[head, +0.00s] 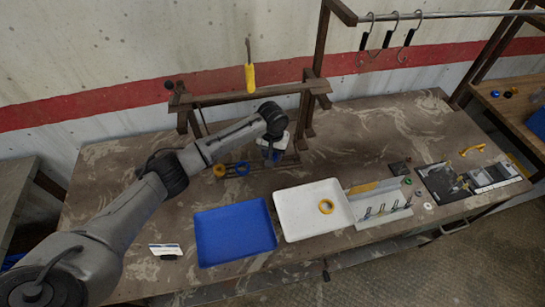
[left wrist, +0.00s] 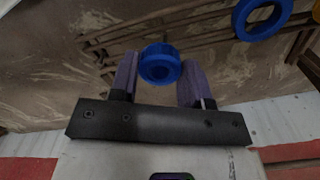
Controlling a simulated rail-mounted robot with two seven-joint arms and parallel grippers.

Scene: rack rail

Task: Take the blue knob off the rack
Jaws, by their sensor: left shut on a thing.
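The blue knob (left wrist: 160,64) sits between the two purple fingers of my left gripper (left wrist: 160,74) in the left wrist view, and the fingers are shut on it. In the head view my left gripper (head: 272,152) is low at the front of the wooden rack (head: 230,97), close to its lower rails. The knob is hard to make out there behind the gripper. Whether it still touches the rack I cannot tell. My right gripper is not in view.
A blue ring (head: 242,169) and a yellow ring (head: 219,171) are left of the gripper. A yellow-handled screwdriver (head: 250,77) is above the rack's top bar. A blue tray (head: 235,232) and a white tray (head: 300,222) with another yellow ring (head: 326,206) lie in front.

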